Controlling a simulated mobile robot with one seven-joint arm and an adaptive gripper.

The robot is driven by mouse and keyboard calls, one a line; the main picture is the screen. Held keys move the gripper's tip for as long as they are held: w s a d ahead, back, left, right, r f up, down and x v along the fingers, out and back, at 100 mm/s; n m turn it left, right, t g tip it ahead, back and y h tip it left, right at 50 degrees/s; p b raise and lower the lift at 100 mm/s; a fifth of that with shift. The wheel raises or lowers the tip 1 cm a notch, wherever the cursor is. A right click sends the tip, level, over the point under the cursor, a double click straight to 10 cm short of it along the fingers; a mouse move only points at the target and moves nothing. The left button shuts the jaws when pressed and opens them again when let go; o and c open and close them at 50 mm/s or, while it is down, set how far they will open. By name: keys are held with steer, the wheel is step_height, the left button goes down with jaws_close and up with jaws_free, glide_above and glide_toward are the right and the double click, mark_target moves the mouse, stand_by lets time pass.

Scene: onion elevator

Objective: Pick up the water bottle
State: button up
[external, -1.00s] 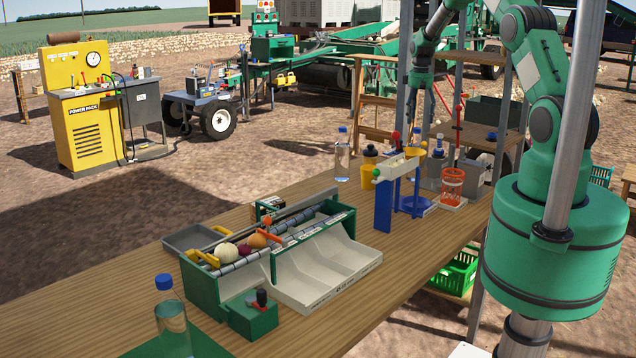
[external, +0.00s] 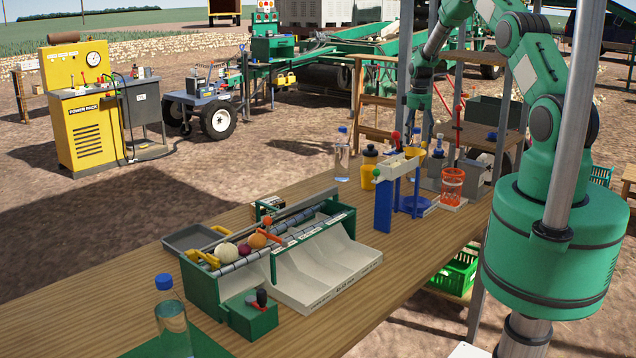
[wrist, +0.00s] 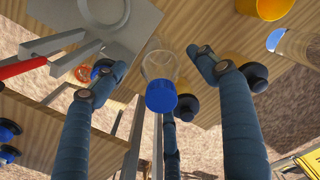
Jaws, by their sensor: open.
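A clear bottle with a blue cap (wrist: 161,97) is between the spread fingers of my gripper (wrist: 157,66) in the wrist view, apart from both fingers as far as I can see. In the external view my gripper (external: 417,112) is over the far end of the wooden table, small and partly hidden among the items there. A second clear bottle with a blue cap (external: 342,160) stands upright nearby and also shows at the right of the wrist view (wrist: 300,46). A third clear bottle with a blue cap (external: 173,325) stands at the table's near left end.
A yellow bottle with a dark top (external: 368,170), a blue-and-white stand (external: 384,205) and an orange-red cup (external: 452,186) crowd the far end. A green sorting box (external: 205,285) with a pale chute fills the middle. Bare wood (external: 95,305) shows at the left.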

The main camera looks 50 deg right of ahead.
steer(key=shift+f, duration=0.15)
step_height(320, 180, down, 5)
steer(key=shift+r, duration=0.1)
stand_by(0.7)
steer(key=shift+c, duration=0.5)
steer(key=shift+w, duration=0.1)
steer(key=c, duration=1.7)
